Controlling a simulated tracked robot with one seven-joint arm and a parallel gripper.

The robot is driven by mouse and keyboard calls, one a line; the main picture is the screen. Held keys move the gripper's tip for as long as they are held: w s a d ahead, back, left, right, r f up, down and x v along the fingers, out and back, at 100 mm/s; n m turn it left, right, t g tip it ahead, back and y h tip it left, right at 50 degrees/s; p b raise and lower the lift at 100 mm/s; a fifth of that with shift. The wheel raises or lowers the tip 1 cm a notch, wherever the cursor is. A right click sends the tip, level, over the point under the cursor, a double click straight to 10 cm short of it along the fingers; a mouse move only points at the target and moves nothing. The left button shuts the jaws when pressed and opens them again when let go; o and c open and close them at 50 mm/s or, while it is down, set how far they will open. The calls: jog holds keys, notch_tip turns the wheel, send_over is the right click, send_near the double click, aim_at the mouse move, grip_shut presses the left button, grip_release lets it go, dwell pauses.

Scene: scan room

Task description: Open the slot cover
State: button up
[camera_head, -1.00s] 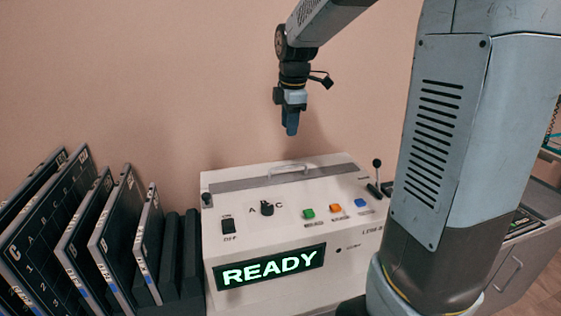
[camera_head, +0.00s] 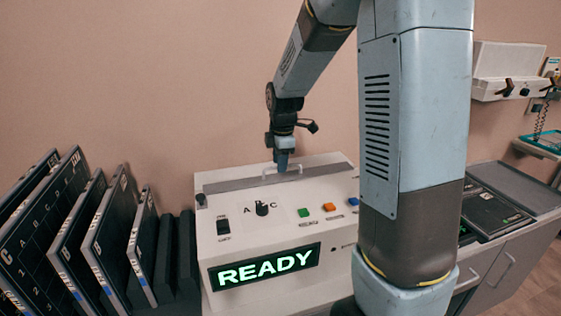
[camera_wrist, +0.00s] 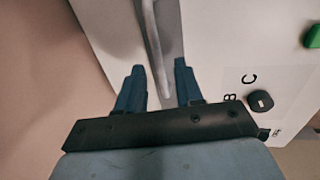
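The white machine (camera_head: 235,235) has a grey slot cover (camera_head: 228,185) along its top rear, with a raised pale bar handle (camera_head: 297,169). My gripper (camera_head: 282,166) points down at the handle in the head view. In the wrist view its two blue fingers (camera_wrist: 160,66) are apart, and the handle (camera_wrist: 152,35) runs up from between them. The slot cover (camera_wrist: 170,25) shows beside the handle. I cannot tell whether either finger touches the handle. The slot cover looks shut.
A lit READY display (camera_head: 265,269), a black knob (camera_head: 262,208) and coloured buttons (camera_head: 329,207) are on the machine's front. Dark upright plates (camera_head: 110,235) stand in a rack at the left. My arm hides the machine's right end. A wall unit (camera_head: 510,75) hangs at the right.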

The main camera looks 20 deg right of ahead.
jog(key=shift+f, duration=0.15)
grip_shut()
jog(key=shift+w, duration=0.1)
dwell(1.4)
